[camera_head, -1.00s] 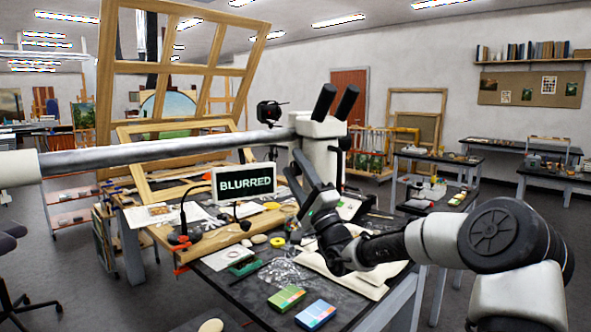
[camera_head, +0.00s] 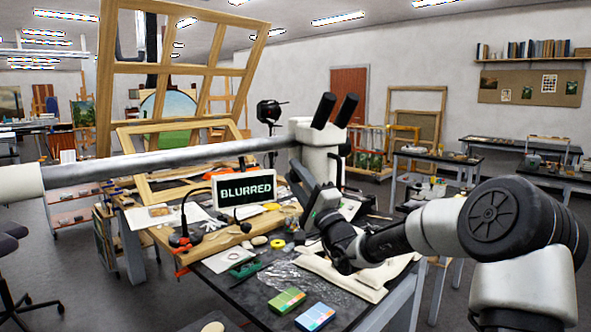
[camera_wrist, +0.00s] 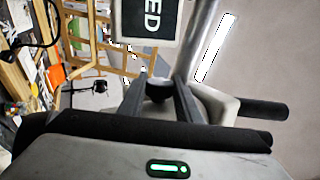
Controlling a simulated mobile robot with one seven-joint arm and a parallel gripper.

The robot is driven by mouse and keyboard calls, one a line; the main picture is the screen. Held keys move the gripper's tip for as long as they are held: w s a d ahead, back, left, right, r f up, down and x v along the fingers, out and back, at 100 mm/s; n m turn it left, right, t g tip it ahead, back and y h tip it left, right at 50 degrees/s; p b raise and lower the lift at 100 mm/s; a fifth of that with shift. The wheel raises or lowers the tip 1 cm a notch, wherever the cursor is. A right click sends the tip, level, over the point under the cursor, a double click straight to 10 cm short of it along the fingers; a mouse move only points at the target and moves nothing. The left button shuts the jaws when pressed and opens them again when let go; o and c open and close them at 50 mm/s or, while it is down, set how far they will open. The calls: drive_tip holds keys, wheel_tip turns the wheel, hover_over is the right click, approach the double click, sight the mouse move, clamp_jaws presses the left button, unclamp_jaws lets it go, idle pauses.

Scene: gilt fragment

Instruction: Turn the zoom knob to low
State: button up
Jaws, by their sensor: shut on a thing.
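The microscope (camera_head: 319,150) is a white head with two black eyepieces, on a long grey boom. It also shows in the wrist view (camera_wrist: 222,104). My gripper (camera_wrist: 158,92) is shut on a dark round zoom knob (camera_wrist: 157,87) at the side of the head, with one finger on each side. In the head view my gripper (camera_head: 300,184) reaches up to the underside of the head, and the knob is hidden there. Any marks on the knob cannot be read. A small screen (camera_head: 243,191) reads BLURRED; it is partly seen, turned sideways, in the wrist view (camera_wrist: 150,18).
The dark worktable (camera_head: 262,318) below holds green and blue boxes (camera_head: 287,300), crumpled clear film, cloth and small tools. A gooseneck lamp (camera_head: 184,222) stands at the left. A gilt-coloured wooden frame (camera_head: 175,69) rises behind. The boom crosses the view at left.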

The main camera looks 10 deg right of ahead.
drive_tip(key=g, duration=0.1)
drive_tip(key=g+h, duration=0.1)
drive_tip(key=shift+a+r+g+p, duration=0.1)
drive_tip(key=shift+r+g+p, duration=0.15)
drive_tip(key=shift+g+p, duration=0.05)
drive_tip(key=shift+r+m+g+h+p, duration=0.25)
drive_tip(key=shift+g+h+p, duration=0.35)
drive_tip(key=shift+g+p, duration=0.65)
drive_tip(key=g+p, duration=0.1)
drive_tip(key=p, duration=0.2)
drive_tip(key=shift+f+g+h, duration=0.1)
drive_tip(key=shift+g+h, duration=0.2)
drive_tip(key=shift+g, duration=0.05)
drive_tip(key=g+p, duration=0.1)
drive_tip(key=p, duration=0.2)
drive_tip(key=shift+f+m+h, duration=0.25)
drive_tip(key=shift+h, duration=0.05)
drive_tip(key=shift+f, duration=0.15)
drive_tip(key=o, duration=1.1)
drive_tip(key=shift+c, duration=0.2)
